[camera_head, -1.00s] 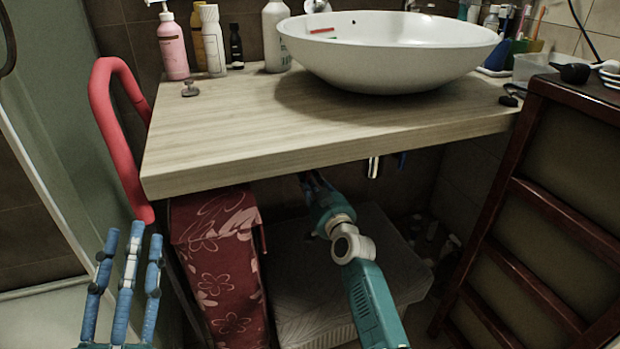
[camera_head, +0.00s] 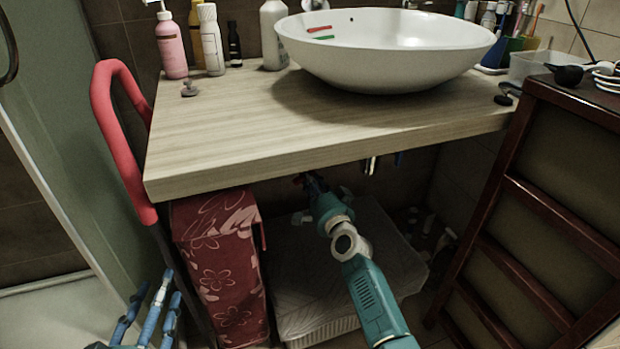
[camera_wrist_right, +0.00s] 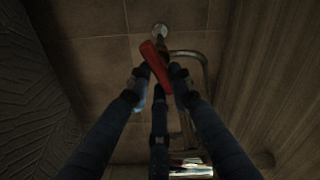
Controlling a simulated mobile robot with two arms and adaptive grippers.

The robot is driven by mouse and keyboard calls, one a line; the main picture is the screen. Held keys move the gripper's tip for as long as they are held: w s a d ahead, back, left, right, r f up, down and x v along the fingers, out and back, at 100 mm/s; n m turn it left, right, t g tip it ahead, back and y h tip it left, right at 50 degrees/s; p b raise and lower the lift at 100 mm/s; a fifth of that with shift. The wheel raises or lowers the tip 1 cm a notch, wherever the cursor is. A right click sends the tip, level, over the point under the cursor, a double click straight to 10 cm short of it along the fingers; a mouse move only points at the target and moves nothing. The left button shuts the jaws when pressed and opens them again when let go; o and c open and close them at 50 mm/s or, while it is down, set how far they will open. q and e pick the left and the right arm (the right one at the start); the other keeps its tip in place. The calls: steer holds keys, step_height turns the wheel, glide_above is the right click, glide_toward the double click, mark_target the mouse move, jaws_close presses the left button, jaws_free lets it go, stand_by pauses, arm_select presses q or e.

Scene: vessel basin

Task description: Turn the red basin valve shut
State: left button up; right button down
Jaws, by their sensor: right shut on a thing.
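The red valve handle (camera_wrist_right: 155,65) shows in the right wrist view as a slanted red bar in front of a round wall fitting (camera_wrist_right: 160,31). My right gripper (camera_wrist_right: 160,80) is shut on the handle, with fingers on both sides of it. In the head view the right gripper (camera_head: 312,184) is under the counter, mostly in shadow, with a bit of red beside it. The white basin (camera_head: 385,62) stands on the counter above. My left gripper (camera_head: 152,300) is open and empty at the lower left, its fingers spread.
The wooden counter (camera_head: 250,135) overhangs my right arm. A red flowered box (camera_head: 220,275) and a pale box (camera_head: 300,285) stand below it. A metal pipe (camera_wrist_right: 203,70) runs beside the valve. A red padded bar (camera_head: 118,135) is at left, a dark wooden frame (camera_head: 510,220) at right.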

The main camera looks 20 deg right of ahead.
steer(key=shift+f+m, duration=0.15)
steer(key=shift+m, duration=1.1)
steer(key=shift+f+m, duration=0.15)
steer(key=shift+m, duration=1.1)
steer(key=c, duration=1.5)
jaws_free()
steer(key=shift+c, duration=0.2)
